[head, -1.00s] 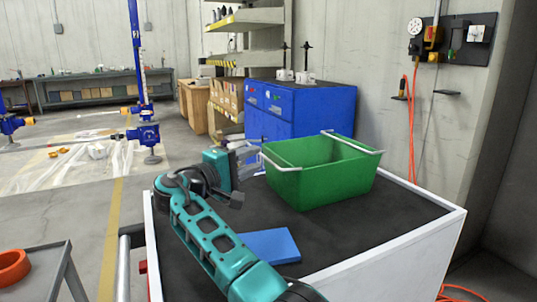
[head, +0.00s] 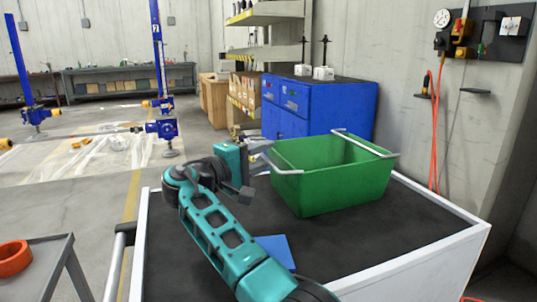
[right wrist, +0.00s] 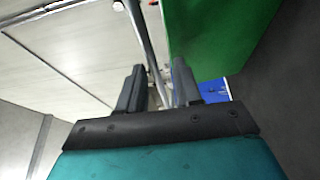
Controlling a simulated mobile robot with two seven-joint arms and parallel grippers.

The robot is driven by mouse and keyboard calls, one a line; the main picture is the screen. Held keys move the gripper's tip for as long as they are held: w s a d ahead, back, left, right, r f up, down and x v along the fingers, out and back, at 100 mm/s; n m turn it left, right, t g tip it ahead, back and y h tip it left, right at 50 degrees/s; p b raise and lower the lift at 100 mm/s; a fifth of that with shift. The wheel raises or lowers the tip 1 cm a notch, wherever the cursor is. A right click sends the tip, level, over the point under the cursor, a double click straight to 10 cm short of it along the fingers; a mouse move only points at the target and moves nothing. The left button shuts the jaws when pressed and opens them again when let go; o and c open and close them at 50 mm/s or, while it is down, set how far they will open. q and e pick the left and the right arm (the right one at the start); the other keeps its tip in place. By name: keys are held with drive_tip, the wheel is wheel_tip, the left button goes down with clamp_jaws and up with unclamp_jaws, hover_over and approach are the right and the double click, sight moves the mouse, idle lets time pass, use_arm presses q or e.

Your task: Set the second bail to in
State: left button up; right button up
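A green crate (head: 330,185) stands on the dark-topped cart. One white bail (head: 286,171) is at its left end and projects outward past the rim. The other white bail (head: 365,142) runs along the right end at rim height. My right gripper (head: 259,152) is at the left bail, outside the crate. In the right wrist view its two fingers (right wrist: 160,85) stand apart. A grey rod, seemingly that bail (right wrist: 147,40), passes between them; contact cannot be told. The crate's green wall (right wrist: 215,35) is just right of the fingers. My left gripper is not in view.
A flat blue item (head: 276,250) lies on the cart top (head: 400,225), partly behind my right arm. The cart top is clear right of the crate. A blue cabinet (head: 345,105) stands behind. A grey stand with an orange ring (head: 13,258) is at lower left.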

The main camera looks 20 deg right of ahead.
idle(0.4)
clamp_jaws()
